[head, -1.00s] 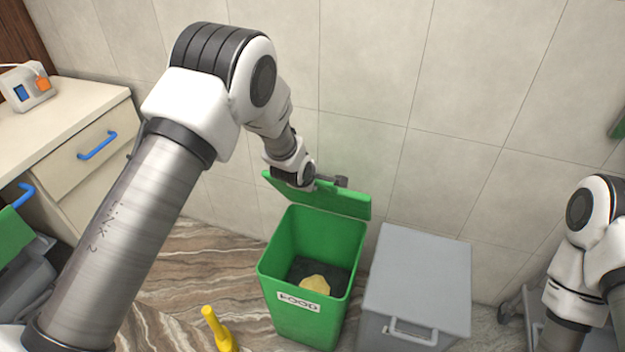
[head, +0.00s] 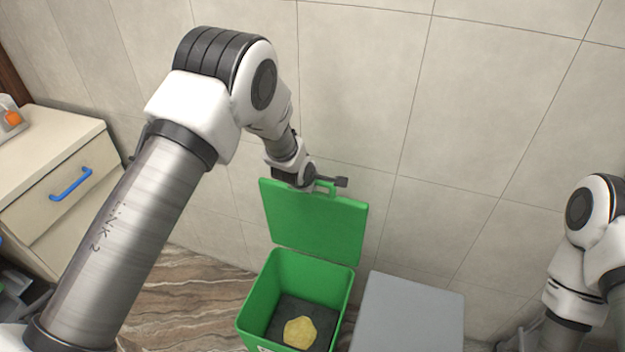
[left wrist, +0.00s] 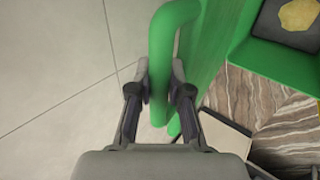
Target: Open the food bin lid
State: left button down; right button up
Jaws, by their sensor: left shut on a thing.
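The green food bin (head: 258,300) stands on the floor against the tiled wall. Its green lid (head: 315,226) stands up, near vertical, along the bin's back edge. The bin's mouth is uncovered, and a yellow lump lies on its dark bottom. My left gripper (head: 328,185) is at the top edge of the lid, shut on the lid handle. In the left wrist view the fingers (left wrist: 158,85) close on both sides of the green handle (left wrist: 163,45). My right arm shows at the right edge, but its gripper is out of view.
A grey bin (head: 410,310) with a flat closed top stands just right of the food bin. A cabinet (head: 60,150) with a blue drawer handle is at the left. Patterned floor (head: 195,305) lies clear between them. The wall is close behind the lid.

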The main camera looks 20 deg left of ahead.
pick_arm(q)
jog(key=c, duration=1.1)
grip_release()
jog(key=shift+r, duration=0.1)
jog(key=v, duration=1.2)
